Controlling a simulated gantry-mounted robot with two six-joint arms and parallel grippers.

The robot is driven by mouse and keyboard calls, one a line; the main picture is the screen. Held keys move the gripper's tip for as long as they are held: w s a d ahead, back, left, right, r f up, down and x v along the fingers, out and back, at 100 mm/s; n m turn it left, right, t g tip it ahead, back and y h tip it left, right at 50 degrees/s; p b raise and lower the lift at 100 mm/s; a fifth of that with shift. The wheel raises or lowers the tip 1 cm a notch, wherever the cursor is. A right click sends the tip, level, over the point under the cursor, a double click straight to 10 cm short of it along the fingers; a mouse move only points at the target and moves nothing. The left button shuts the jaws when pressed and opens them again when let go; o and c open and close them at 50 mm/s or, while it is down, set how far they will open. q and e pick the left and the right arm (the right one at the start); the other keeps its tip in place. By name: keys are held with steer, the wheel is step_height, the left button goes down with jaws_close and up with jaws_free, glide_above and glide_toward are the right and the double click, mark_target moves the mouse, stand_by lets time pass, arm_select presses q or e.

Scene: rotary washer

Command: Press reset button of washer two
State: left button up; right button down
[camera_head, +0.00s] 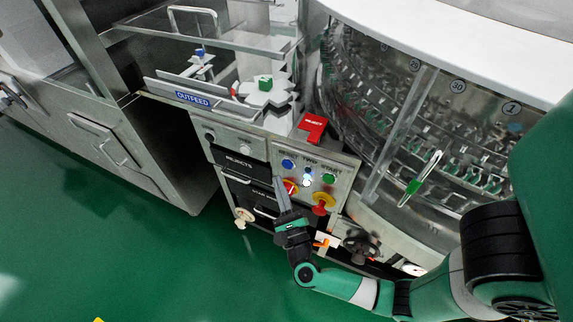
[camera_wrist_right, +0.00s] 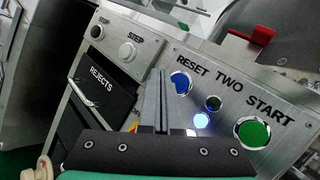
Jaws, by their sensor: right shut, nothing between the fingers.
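The washer two control panel (camera_head: 335,164) carries a blue reset button (camera_head: 288,163), left of a green start button (camera_head: 329,178). In the wrist view the blue reset button (camera_wrist_right: 181,83) sits under the word RESET, its left edge partly hidden by my fingers. My right gripper (camera_head: 279,181) is shut and empty, its fingers pointing up at the panel's left part. In the wrist view the right gripper's tips (camera_wrist_right: 157,74) appear just left of the reset button. I cannot tell how far they stand off the panel. My left gripper is not in view.
A lit lamp (camera_wrist_right: 201,121) sits between reset and start. Below are a red-and-yellow switch (camera_head: 291,187) and a red-and-yellow knob (camera_head: 322,205). A REJECTS drawer front (camera_head: 238,161) is left of the panel. A red reject box (camera_head: 312,127) stands above. Green floor lies open at left.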

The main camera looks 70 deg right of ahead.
steer(key=shift+w+a, duration=0.15)
steer(key=shift+a, duration=1.05)
steer(key=shift+r, duration=0.15)
